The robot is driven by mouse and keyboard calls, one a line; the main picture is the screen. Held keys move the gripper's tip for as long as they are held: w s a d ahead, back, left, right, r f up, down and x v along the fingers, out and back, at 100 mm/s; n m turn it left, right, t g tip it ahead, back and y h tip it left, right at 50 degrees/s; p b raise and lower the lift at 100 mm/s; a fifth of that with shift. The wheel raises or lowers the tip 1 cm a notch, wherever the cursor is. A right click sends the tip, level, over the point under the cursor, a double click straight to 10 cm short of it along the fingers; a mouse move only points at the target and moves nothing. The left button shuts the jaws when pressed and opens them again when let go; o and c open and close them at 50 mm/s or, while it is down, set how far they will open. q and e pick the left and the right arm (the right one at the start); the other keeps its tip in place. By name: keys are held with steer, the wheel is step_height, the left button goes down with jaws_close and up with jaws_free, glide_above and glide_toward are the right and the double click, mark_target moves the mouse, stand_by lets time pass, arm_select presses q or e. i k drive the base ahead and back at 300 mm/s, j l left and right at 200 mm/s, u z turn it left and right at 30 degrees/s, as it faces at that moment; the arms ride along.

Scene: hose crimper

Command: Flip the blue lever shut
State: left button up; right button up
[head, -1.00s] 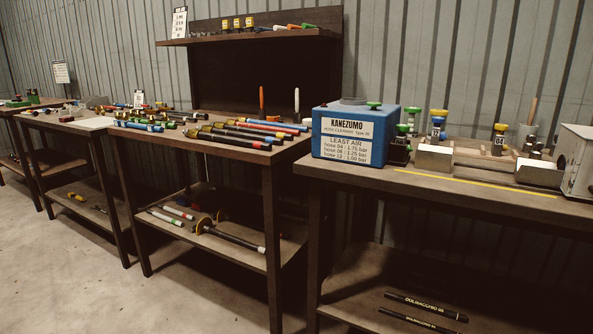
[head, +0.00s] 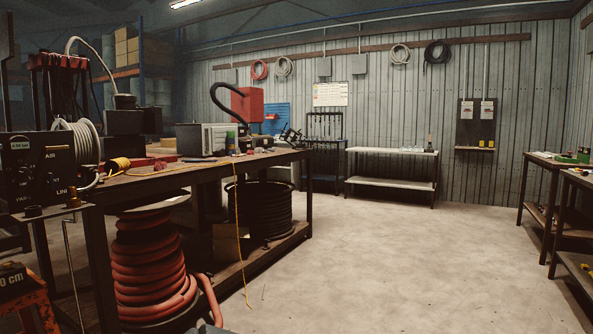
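I cannot make out a blue lever in the current head view. A dark control panel (head: 42,165) with white lettering, including "AIR" and "LIN", stands at the left edge on the near workbench. Small brass-coloured fittings (head: 33,211) sit at its lower front. Neither of my grippers is in view.
A long workbench (head: 215,178) runs along the left, with a red hose reel (head: 150,262) and a black hose coil (head: 262,208) beneath. An orange step (head: 25,300) stands bottom left. A white bench (head: 392,168) is at the back. The concrete floor (head: 390,260) is open.

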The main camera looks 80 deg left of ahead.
mark_target(49, 174)
steer(key=u, duration=4)
steer(key=i+l+u, duration=0.2)
steer(key=u, duration=0.25)
steer(key=i+l+u, duration=0.2)
steer(key=l+u, duration=0.25)
steer(key=i+l+u, duration=0.1)
steer(key=l, duration=0.25)
steer(key=i+l+u, duration=0.1)
steer(key=l, duration=0.2)
steer(key=i+l+u, duration=0.1)
steer(key=l, duration=0.25)
steer(key=i+l, duration=0.1)
steer(key=l, duration=0.65)
steer(key=i+l, duration=0.15)
steer(key=l, duration=0.25)
